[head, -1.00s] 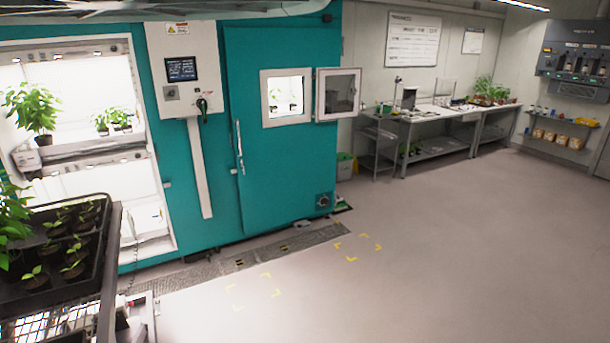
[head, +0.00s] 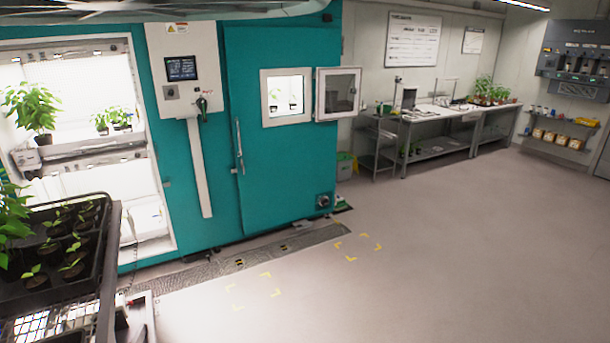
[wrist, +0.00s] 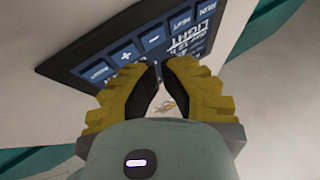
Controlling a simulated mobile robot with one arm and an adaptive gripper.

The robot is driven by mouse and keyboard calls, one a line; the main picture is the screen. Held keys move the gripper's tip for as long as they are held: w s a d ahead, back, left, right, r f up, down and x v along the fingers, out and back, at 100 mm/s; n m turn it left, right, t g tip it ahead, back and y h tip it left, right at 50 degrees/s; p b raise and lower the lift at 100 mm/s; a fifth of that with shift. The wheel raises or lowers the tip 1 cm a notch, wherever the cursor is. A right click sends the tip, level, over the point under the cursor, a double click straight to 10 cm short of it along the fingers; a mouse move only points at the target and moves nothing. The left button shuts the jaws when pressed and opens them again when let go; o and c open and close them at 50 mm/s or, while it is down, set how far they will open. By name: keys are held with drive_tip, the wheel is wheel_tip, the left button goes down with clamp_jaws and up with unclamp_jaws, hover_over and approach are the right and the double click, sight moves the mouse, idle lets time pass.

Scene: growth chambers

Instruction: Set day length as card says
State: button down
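In the wrist view a dark-framed blue keypad (wrist: 152,40) is mounted on a white surface. It carries plus and minus keys and larger words, among them LIGHT, seen at a steep tilt. My gripper (wrist: 158,68) has yellow fingers with dark pads. Its tips are together at the keypad's lower edge in the picture, with nothing held; I cannot tell whether they touch it. In the head view a control screen (head: 181,68) sits on a white box on the teal chamber, its text too small to read. My gripper does not show there. No readable card is visible.
The teal chamber door (head: 275,165) is closed, with its small window cover (head: 338,93) swung out. A black seedling tray (head: 108,235) stands at the near left. A wall board (head: 413,40) hangs above a bench (head: 435,113). The floor (head: 420,250) is clear.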

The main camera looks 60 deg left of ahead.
drive_tip(key=shift+s+d+b, duration=0.15)
drive_tip(key=shift+d+b, duration=0.45)
drive_tip(key=shift+b, duration=0.45)
idle(0.6)
idle(0.4)
drive_tip(key=shift+w+a+b, duration=0.2)
drive_tip(key=shift+a+b, duration=0.4)
drive_tip(key=shift+a, duration=0.15)
drive_tip(key=shift+a, duration=0.1)
drive_tip(key=a, duration=0.1)
drive_tip(key=a+b, duration=0.1)
drive_tip(key=a, duration=0.1)
drive_tip(key=a+b, duration=0.1)
drive_tip(key=a, duration=0.1)
drive_tip(key=shift+w, duration=0.25)
